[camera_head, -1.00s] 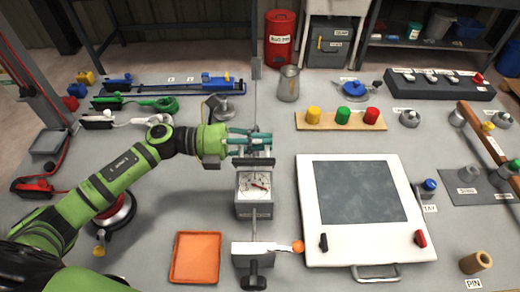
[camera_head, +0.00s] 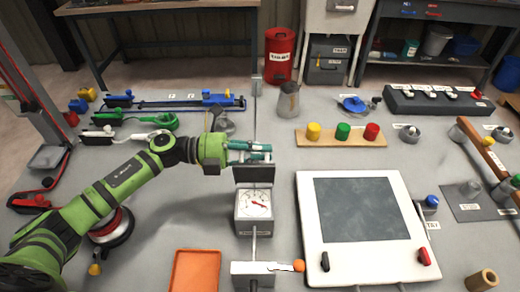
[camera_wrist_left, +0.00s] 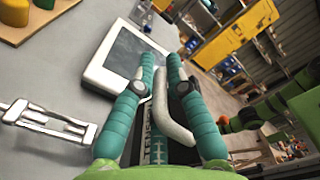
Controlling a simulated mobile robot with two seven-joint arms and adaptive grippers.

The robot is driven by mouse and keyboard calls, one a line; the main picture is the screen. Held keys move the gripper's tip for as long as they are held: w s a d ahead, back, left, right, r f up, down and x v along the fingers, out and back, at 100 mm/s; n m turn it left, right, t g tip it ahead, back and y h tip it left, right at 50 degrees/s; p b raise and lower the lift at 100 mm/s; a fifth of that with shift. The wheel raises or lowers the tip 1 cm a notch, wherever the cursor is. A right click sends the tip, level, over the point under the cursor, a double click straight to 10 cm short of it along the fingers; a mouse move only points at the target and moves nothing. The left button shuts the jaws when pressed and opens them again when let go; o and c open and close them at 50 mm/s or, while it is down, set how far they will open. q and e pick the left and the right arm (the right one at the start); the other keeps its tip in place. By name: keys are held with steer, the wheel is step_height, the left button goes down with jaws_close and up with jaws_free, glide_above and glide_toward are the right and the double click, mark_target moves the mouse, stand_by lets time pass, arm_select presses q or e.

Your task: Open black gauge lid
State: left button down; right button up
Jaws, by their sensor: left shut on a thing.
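The gauge (camera_head: 254,204) is a grey box with a white dial and red pointer, standing mid-table in the head view. Its black lid (camera_head: 254,175) stands raised at the far side of the dial, so the dial is uncovered. My left gripper (camera_head: 250,152) is at the lid's top edge, above and behind the dial. In the left wrist view its teal fingers (camera_wrist_left: 161,95) are closed around a grey curved handle (camera_wrist_left: 172,110). My right gripper does not show.
A white panel (camera_head: 311,240) with a dark screen lies right of the gauge. An orange tray (camera_head: 195,272) and a grey clamp-like block (camera_head: 252,268) are in front. A wooden stand with coloured knobs (camera_head: 342,133) and a metal jug (camera_head: 288,101) are behind.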

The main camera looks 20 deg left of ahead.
arm_select(q)
steer(key=c, duration=1.4)
jaws_free()
steer(key=shift+w+r, duration=0.1)
steer(key=shift+r, duration=0.3)
steer(key=shift+o, duration=0.3)
steer(key=shift+f, duration=0.1)
steer(key=shift+a+f, duration=0.15)
steer(key=shift+a, duration=0.1)
steer(key=v, duration=1.1)
steer(key=shift+s+a, duration=0.2)
steer(key=shift+s, duration=0.1)
